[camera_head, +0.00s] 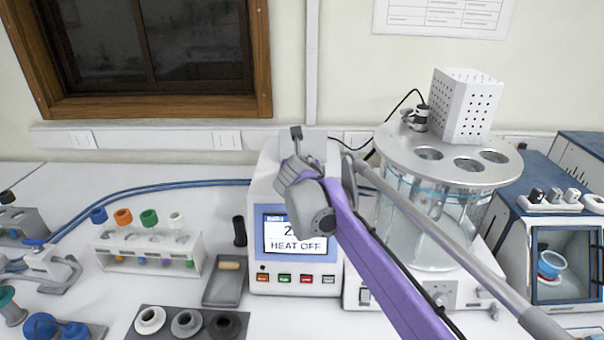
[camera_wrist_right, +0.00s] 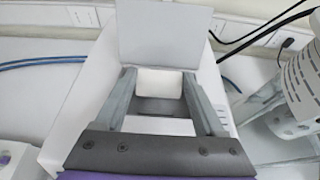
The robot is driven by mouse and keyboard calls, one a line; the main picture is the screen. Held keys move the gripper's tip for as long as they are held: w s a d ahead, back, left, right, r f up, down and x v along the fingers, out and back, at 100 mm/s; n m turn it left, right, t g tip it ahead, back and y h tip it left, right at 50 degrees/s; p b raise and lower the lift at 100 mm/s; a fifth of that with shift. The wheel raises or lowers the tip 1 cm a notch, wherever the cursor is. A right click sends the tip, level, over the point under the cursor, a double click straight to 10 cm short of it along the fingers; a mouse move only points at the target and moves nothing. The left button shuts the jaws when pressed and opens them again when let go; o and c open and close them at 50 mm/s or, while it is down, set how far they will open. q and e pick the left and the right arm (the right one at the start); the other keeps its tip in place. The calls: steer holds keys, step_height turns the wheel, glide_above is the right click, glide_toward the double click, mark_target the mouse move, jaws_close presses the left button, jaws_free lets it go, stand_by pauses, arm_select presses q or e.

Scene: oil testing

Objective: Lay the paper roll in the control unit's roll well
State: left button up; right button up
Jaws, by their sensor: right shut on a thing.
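The control unit (camera_head: 283,265) is a white box with a screen reading HEAT OFF and coloured buttons, near the middle of the head view. Its raised lid (camera_wrist_right: 165,38) stands upright at the back in the right wrist view. My right gripper (camera_head: 297,172) is over the top of the unit. In the right wrist view its two fingers hold the white paper roll (camera_wrist_right: 160,82) between their tips. The roll lies crosswise in front of the lid, by a grey recess (camera_wrist_right: 157,106). I cannot tell whether it touches the well floor. In the head view my gripper hides the roll. My left gripper is not in view.
A glass bath (camera_head: 430,220) with a holed metal top stands close right of the unit. A grey tray (camera_head: 222,290) and a rack with coloured stoppers (camera_head: 150,250) stand to the left. Blue hoses (camera_head: 150,190) run behind them. My right arm crosses in front of the bath.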

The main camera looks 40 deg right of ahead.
steer(key=shift+f, duration=0.55)
steer(key=shift+b, duration=0.3)
steer(key=shift+f+b, duration=0.45)
steer(key=shift+f, duration=0.5)
steer(key=shift+f+b, duration=0.4)
steer(key=shift+f, duration=0.15)
stand_by(0.7)
steer(key=o, duration=1.2)
steer(key=shift+p+v, duration=1.55)
steer(key=shift+v, duration=3.5)
steer(key=shift+s+a+r, duration=0.2)
steer(key=shift+s+a, duration=0.05)
steer(key=shift+s, duration=0.05)
